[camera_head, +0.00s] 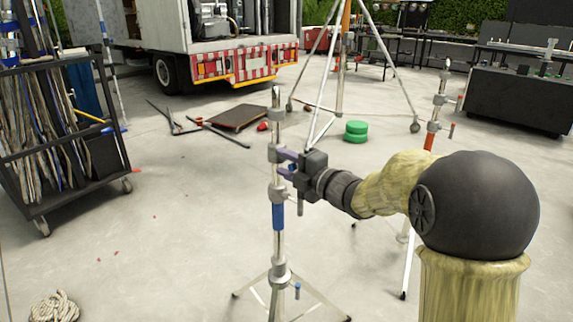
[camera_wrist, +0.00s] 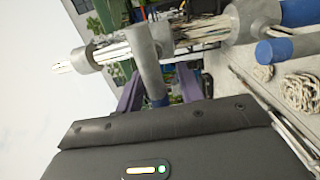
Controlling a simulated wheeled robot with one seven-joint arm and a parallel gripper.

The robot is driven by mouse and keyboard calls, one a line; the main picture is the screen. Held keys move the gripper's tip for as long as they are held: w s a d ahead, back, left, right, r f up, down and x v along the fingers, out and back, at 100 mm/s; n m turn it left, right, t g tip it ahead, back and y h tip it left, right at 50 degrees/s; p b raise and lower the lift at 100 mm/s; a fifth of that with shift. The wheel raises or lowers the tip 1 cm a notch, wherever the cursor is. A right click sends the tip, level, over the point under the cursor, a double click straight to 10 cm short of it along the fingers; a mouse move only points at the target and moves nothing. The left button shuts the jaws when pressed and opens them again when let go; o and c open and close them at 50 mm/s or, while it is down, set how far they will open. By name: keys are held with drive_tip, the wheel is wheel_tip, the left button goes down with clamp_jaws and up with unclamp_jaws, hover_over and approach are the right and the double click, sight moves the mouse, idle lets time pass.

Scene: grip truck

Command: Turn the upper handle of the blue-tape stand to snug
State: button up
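The blue-tape stand (camera_head: 278,244) is upright near the middle of the head view, with a band of blue tape (camera_head: 278,215) on its chrome pole. Its upper collar (camera_head: 275,153) is beside my gripper (camera_head: 289,162), which reaches in from the right. In the wrist view the upper handle (camera_wrist: 149,62) is a grey bar with a bluish end, between the purple fingers of my gripper (camera_wrist: 160,92). The handle is close to the left finger, and a gap shows at the right finger. The gripper's housing hides the fingers' bases.
A lower handle (camera_head: 297,290) hangs on the same stand, above its spread legs. A red-tape stand (camera_head: 430,140) is behind my arm on the right. A cart of cables (camera_head: 60,140) stands left, a truck (camera_head: 220,45) behind. Open concrete floor lies left of the stand.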

drive_tip(key=shift+d, duration=0.1)
drive_tip(key=p+v, duration=0.2)
drive_tip(key=v, duration=1.5)
drive_tip(key=shift+s, duration=0.2)
drive_tip(key=shift+d, duration=0.1)
